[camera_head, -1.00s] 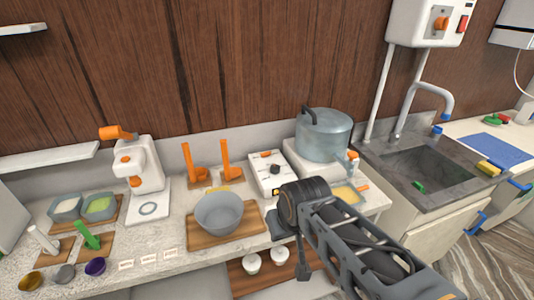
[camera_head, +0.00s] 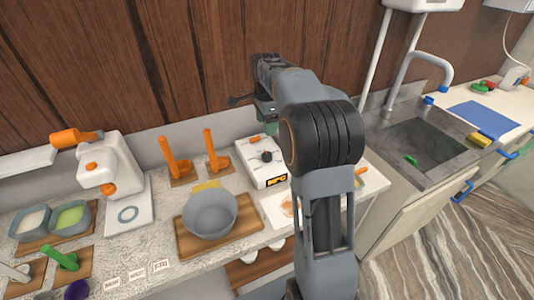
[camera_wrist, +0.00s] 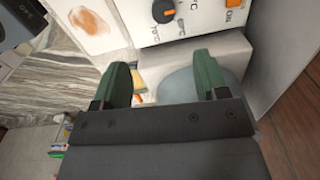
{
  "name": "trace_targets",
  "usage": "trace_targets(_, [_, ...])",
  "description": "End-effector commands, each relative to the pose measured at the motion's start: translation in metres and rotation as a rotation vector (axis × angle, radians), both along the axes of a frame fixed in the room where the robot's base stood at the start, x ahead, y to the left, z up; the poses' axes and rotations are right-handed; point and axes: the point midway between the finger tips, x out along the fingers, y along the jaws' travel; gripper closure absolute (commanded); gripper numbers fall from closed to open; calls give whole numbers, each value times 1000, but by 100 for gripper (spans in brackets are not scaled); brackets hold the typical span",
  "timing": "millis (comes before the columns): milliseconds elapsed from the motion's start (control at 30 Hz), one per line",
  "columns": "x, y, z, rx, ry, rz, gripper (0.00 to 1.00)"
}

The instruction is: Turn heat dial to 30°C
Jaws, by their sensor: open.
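The heat dial is a black knob (camera_head: 267,156) on a white control box (camera_head: 247,160) at the back of the counter. In the wrist view the knob (camera_wrist: 164,10) is cut by the top edge, with a "70°C" mark beside it; I cannot tell its setting. My gripper (camera_wrist: 163,82) is open and empty, its green fingers spread. In the wrist view the dial lies beyond the fingertips, apart from them.
An orange switch (camera_wrist: 234,3) marked ON sits by the dial. A grey bowl (camera_head: 210,212) and orange-handled tools (camera_head: 215,152) stand left of the box. The sink (camera_head: 420,148) is right.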

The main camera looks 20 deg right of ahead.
Motion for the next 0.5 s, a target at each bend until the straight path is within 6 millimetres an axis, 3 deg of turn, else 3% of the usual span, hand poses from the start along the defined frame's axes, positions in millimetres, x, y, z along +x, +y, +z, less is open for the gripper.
trace_targets(167, [7, -6, -17, 4, 15, -65, 33])
trace_targets(500, [6, -5, -80, 4, 17, -65, 33])
